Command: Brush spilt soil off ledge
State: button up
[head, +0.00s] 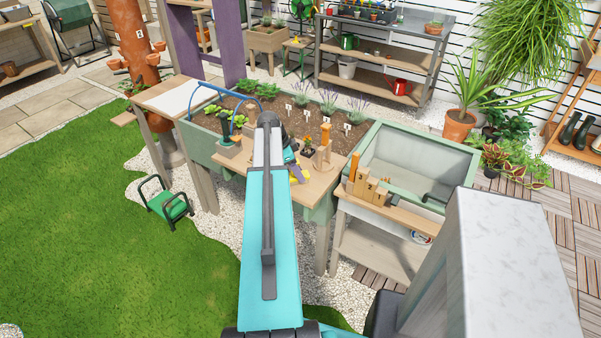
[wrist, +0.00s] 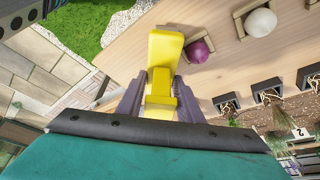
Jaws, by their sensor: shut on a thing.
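My gripper (wrist: 161,85) has its two grey-purple fingers shut on a yellow tool (wrist: 164,48), which juts out past the fingertips. I take it for the brush, but no bristles show. In the wrist view the tool is over or at the edge of the light wooden ledge (wrist: 228,65); I cannot tell whether it touches. In the head view the ledge (head: 262,186) runs along the front of the green planter, and my gripper (head: 296,170) is low over it, with a bit of the yellow tool (head: 303,180) showing. I cannot make out spilt soil on the ledge.
Near the tool in the wrist view are a purple ball (wrist: 198,52) and a white ball (wrist: 260,22) in wooden holders, and several small dark pots. In the head view, a wooden stand with an orange-topped piece (head: 325,140) is right of my gripper; a green tub (head: 410,160) stands beyond.

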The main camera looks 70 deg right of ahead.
aim_at(308, 175)
jog(key=shift+w+d, duration=0.25)
jog(key=shift+w, duration=0.1)
jog(key=shift+d, duration=0.35)
jog(key=c, duration=0.3)
jog(key=shift+s+r, duration=0.1)
jog(key=shift+r, duration=0.05)
jog(key=shift+d, duration=0.1)
jog(key=shift+s, duration=0.1)
jog(key=shift+s+a+b, duration=0.2)
jog(key=shift+s+a, duration=0.05)
jog(key=shift+s, duration=0.6)
jog(key=shift+s+a+b, duration=0.15)
jog(key=shift+s+a, duration=0.1)
jog(key=shift+s, duration=0.55)
grip_shut()
jog(key=shift+s, duration=0.1)
jog(key=shift+s+a+b, duration=0.15)
jog(key=shift+s+a, duration=0.1)
jog(key=shift+s, duration=0.55)
jog(key=shift+s+a+b, duration=0.15)
jog(key=shift+s+a, duration=0.05)
jog(key=shift+s, duration=0.55)
jog(key=shift+f, duration=0.2)
